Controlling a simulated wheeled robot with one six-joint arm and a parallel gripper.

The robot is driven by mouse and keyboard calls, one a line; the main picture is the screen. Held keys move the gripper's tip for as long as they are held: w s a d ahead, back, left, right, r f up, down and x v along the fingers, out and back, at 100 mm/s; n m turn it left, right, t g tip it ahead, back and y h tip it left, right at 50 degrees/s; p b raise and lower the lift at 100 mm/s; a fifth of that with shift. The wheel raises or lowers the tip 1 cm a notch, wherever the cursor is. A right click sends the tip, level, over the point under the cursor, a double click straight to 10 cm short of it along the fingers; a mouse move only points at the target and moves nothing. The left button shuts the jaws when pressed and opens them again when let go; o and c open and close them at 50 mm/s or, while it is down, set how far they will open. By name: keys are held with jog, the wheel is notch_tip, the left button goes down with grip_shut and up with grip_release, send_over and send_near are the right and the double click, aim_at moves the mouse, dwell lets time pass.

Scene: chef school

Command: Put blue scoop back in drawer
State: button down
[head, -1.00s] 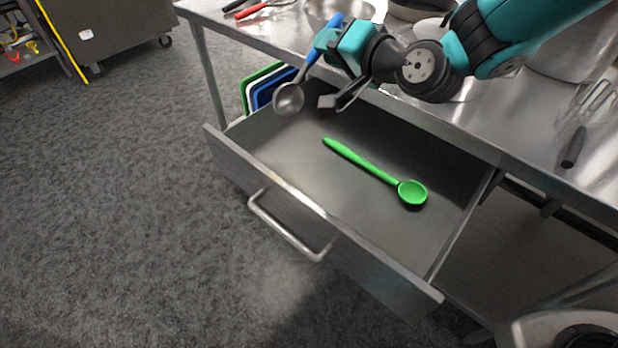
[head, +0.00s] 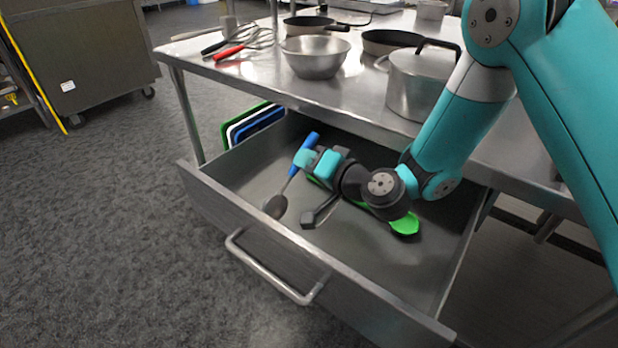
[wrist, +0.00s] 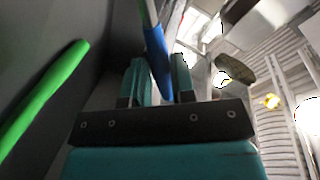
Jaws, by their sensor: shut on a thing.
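The blue scoop (head: 304,155) has a blue handle and a grey metal bowl (head: 275,206). My gripper (head: 307,160) is shut on its blue handle, which also shows between the fingers in the wrist view (wrist: 157,52). The scoop is tilted, bowl toward the drawer's front left. The steel drawer (head: 365,262) is pulled open under the table. My gripper and the scoop are inside the drawer's outline; I cannot tell whether the bowl touches the floor of it. A green spoon (head: 404,225) lies in the drawer, partly hidden behind my gripper and wrist.
The steel table (head: 245,72) above bears a metal bowl (head: 315,58), a pot (head: 415,85), pans and whisks. Colored boards (head: 257,125) stand behind the drawer's left side. The drawer's front right part is clear.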

jog(key=shift+f, duration=1.4)
jog(key=shift+b, duration=0.35)
jog(key=shift+f, duration=0.2)
jog(key=c, duration=0.9)
grip_release()
jog(key=shift+r, duration=0.1)
jog(key=shift+c, duration=0.2)
jog(key=shift+r, duration=0.2)
jog(key=b+v, duration=0.5)
jog(key=v, duration=0.2)
jog(key=shift+s+d, duration=0.2)
